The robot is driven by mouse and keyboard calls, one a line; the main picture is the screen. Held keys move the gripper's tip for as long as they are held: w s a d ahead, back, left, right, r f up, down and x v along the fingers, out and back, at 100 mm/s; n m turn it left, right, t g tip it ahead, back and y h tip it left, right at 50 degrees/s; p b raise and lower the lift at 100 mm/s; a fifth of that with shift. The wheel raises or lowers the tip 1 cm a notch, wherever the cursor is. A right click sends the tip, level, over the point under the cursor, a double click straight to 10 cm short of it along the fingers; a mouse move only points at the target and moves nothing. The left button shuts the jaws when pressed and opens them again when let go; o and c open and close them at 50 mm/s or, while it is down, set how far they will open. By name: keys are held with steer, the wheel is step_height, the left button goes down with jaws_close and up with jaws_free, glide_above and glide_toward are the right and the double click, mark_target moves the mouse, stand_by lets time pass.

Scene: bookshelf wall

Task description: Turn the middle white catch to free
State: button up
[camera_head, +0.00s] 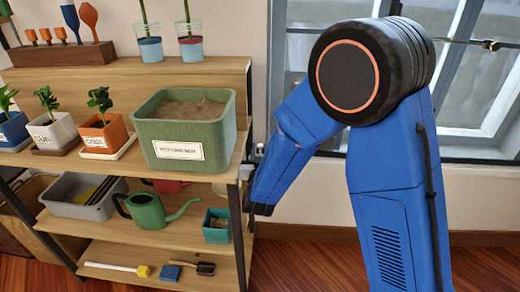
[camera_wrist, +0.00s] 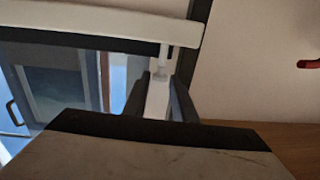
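In the wrist view, my gripper (camera_wrist: 160,88) shows as two dark fingers, one on each side of a narrow white upright piece (camera_wrist: 157,100). A small white stem (camera_wrist: 163,58) stands just above it, below a broad white bar (camera_wrist: 120,18) across the top. These may be parts of a white catch, but I cannot tell which one or how it is turned. Whether the fingers touch the white piece is unclear. In the head view, my blue arm reaches down to the right end of the shelf, and it hides the fingertips and any catch there.
A wooden shelf unit (camera_head: 190,76) fills the left, with a green planter (camera_head: 185,140), potted plants, a watering can (camera_head: 148,212) and a teal pot (camera_head: 216,226). A window (camera_head: 470,103) is behind my arm. A red item (camera_wrist: 308,64) shows right in the wrist view.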

steer(key=shift+w, duration=0.35)
jaws_close()
